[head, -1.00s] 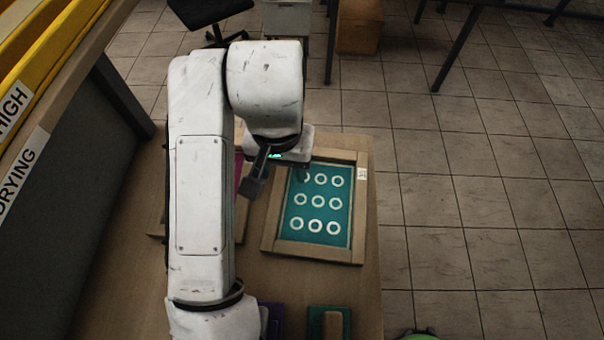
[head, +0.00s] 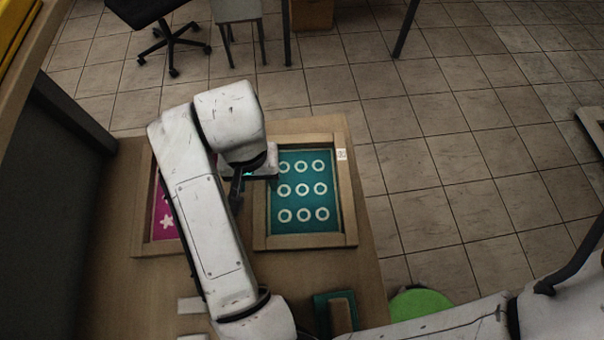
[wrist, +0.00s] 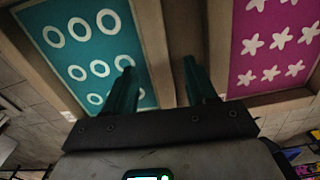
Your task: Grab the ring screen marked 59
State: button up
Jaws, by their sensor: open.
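The ring screen (head: 331,242) is a wooden frame around a teal panel with several white rings, flat on the table. Its small white tag (head: 341,154) is at the upper right, too small to read surely. In the wrist view the ring screen (wrist: 160,62) fills the left side. My gripper (head: 238,195) is open and empty, by the ring screen's left edge in the head view. In the wrist view my gripper (wrist: 160,82) points between the ring screen and the star screen, and no contact shows. My arm hides part of the ring screen's left side.
A magenta star screen (head: 137,222) lies left of the ring screen, partly behind my arm; it also shows in the wrist view (wrist: 270,45). A green-edged block (head: 340,312) is at the table's front. A green round seat (head: 420,303) stands off the table's right edge.

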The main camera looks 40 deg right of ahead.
jog(key=shift+f, duration=1)
grip_shut()
